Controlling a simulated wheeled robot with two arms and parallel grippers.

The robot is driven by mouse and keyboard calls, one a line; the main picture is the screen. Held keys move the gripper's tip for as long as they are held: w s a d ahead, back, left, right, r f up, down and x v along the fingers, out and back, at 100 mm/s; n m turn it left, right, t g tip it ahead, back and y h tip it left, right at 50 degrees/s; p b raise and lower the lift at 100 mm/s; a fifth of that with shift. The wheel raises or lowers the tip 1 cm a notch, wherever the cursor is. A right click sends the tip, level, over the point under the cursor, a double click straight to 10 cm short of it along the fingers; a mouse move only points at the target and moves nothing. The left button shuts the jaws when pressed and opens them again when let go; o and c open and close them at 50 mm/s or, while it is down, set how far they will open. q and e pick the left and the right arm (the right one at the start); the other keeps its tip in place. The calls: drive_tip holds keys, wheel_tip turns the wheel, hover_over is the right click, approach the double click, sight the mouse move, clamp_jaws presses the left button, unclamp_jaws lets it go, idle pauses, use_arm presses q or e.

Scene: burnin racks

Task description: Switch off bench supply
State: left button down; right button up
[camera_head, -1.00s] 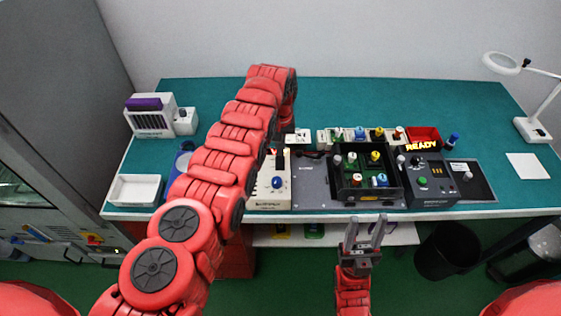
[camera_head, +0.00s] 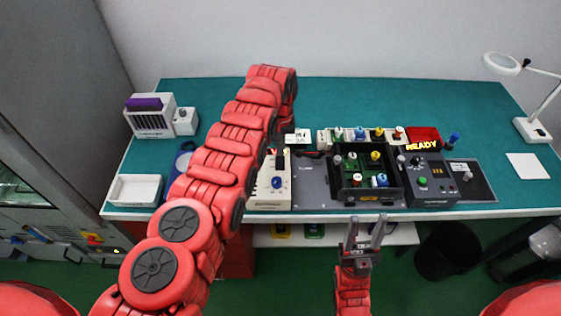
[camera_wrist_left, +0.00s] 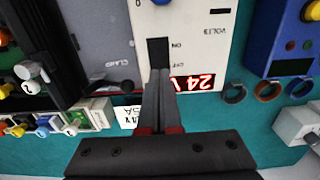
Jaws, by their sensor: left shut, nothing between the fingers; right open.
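The bench supply is a cream box (camera_head: 268,200) with a blue knob, near the bench's front edge left of centre. In the left wrist view the supply (camera_wrist_left: 205,45) shows upside down, with a lit red display (camera_wrist_left: 193,82) reading 24 and a dark switch area (camera_wrist_left: 158,50) beside ON and OFF marks. My left gripper (camera_wrist_left: 162,82) is shut and empty, its fingertips over the switch area. I cannot tell whether they touch it, and the lever's position is hidden. In the head view my left arm partly hides the supply. My right gripper (camera_head: 366,228) is open and empty in front of the bench.
A black tray (camera_head: 340,192) with several coloured pieces stands right of the supply, and a dark control box (camera_head: 432,190) is beyond it. A white bin (camera_head: 134,190) is at left. The bench's back is clear.

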sight(280, 158)
use_arm(q)
drive_tip(key=shift+f+b, duration=0.9)
drive_tip(key=shift+f, duration=0.05)
idle(0.5)
drive_tip(key=shift+r, duration=0.15)
wheel_tip(280, 158, up, 3)
drive_tip(key=p, duration=0.2)
drive_tip(key=shift+p, duration=0.4)
drive_tip(key=shift+r+p, duration=0.75)
drive_tip(key=shift+r, duration=1.15)
